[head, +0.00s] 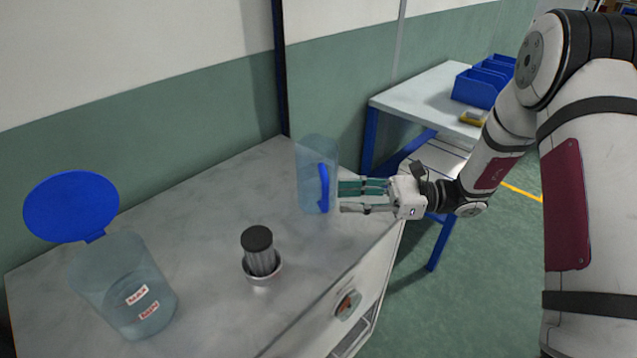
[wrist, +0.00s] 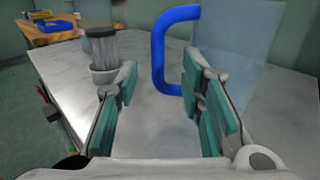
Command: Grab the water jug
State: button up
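The water jug (head: 308,178) is a clear, light blue container with a blue handle (head: 323,186), standing upright at the right end of the counter. In the wrist view its clear wall (wrist: 240,50) and blue handle (wrist: 159,58) show ahead of my gripper. My gripper (head: 340,195) comes from the right, level with the handle. In the wrist view my gripper (wrist: 168,98) is open, its green-padded fingers apart with nothing between the pads. The handle lies just beyond the fingertips, nearer the right finger. Whether the right fingertip touches it I cannot tell.
A clear bin (head: 125,290) with an open blue lid (head: 70,205) stands at the counter's left. A black-capped cylinder (head: 260,252) in a metal cup stands mid-counter. A white table (head: 425,100) with blue bins (head: 478,88) is behind. The counter between the items is clear.

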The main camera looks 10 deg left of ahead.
aim_at(325, 205)
jog(key=shift+s+a, duration=0.2)
jog(key=shift+a, duration=1.2)
jog(key=shift+s+a, duration=0.2)
jog(key=shift+a, duration=1.15)
grip_shut()
